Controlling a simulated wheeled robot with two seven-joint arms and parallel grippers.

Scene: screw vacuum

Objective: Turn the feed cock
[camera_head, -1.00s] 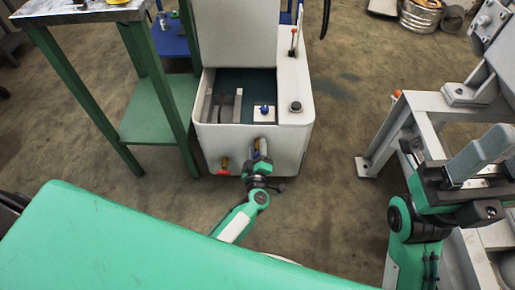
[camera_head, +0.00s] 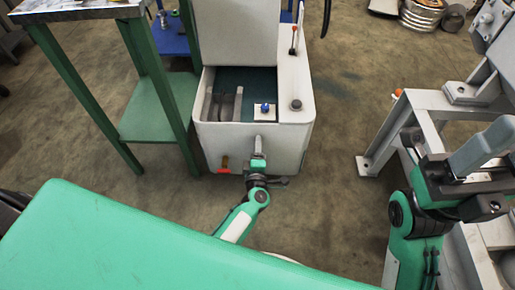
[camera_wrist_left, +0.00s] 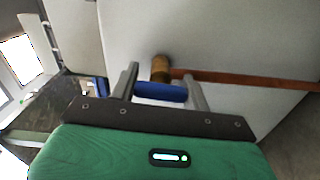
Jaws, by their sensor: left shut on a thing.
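The white machine (camera_head: 288,146) stands in the middle of the head view. My left gripper (camera_head: 258,148) is at its front face, and its fingers cover the cock there. In the left wrist view, the cock's brass body (camera_wrist_left: 160,68) sticks out of the white panel. Its blue handle (camera_wrist_left: 160,93) lies crosswise between the two fingers of the left gripper (camera_wrist_left: 162,88), which is shut on it. A second brass cock with a red handle (camera_head: 224,169) is just left of the gripper. My right gripper (camera_head: 472,168) is at the far right, away from the machine; its fingertips are unclear.
A green-legged table (camera_head: 160,110) stands close to the machine's left. A grey metal frame (camera_head: 375,155) stands to the right. The machine's open top basin (camera_head: 235,80) holds a blue knob (camera_head: 265,107). Bare floor (camera_head: 325,180) lies between machine and frame.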

